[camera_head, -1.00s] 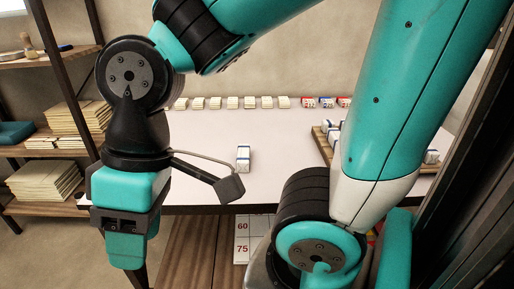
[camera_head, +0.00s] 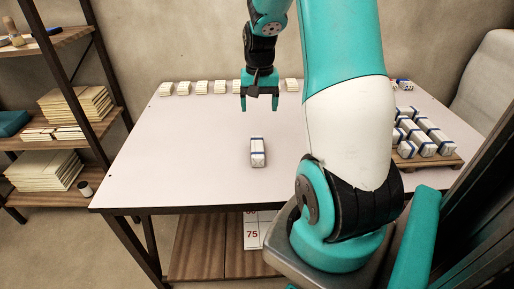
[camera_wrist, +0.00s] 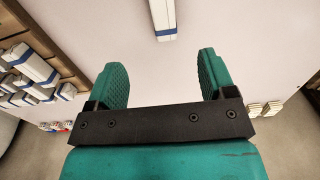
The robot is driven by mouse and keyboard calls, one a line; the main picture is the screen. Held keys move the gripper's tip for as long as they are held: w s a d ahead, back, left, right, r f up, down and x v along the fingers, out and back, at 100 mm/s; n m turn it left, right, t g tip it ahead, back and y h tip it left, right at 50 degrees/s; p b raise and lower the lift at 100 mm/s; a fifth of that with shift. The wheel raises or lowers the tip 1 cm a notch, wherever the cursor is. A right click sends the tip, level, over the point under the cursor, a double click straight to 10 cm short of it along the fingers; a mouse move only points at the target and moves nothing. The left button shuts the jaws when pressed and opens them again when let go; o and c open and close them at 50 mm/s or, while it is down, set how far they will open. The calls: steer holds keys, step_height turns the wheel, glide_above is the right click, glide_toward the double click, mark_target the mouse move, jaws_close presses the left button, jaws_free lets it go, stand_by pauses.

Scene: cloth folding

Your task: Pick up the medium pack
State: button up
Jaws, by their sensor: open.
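A small white pack with blue bands (camera_head: 258,153) lies alone near the middle of the white table (camera_head: 190,150). In the wrist view this pack (camera_wrist: 162,18) shows at the top edge, partly cut off, beyond the fingertips and roughly centred between them. My gripper (camera_head: 259,107) is above the table, behind the pack in the head view, with its fingers pointing down. Its two green fingers (camera_wrist: 163,72) are apart, with nothing between them. I cannot tell from its looks whether the lone pack is the medium one.
A wooden tray (camera_head: 437,161) on the right holds several white-and-blue packs (camera_head: 424,140). A row of small pale packs (camera_head: 201,87) lines the table's back edge. Shelves with stacked boards (camera_head: 75,104) stand at the left. The table around the lone pack is clear.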

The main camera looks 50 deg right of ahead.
mark_target(257, 146)
step_height(257, 146, down, 12)
steer(key=shift+d+r+b, duration=0.15)
steer(key=shift+r+b, duration=0.1)
steer(key=shift+b, duration=0.25)
steer(key=shift+w+f, duration=0.2)
steer(key=shift+f, duration=1.25)
steer(key=shift+w+f, duration=0.2)
steer(key=shift+f, duration=1.25)
steer(key=c, duration=1)
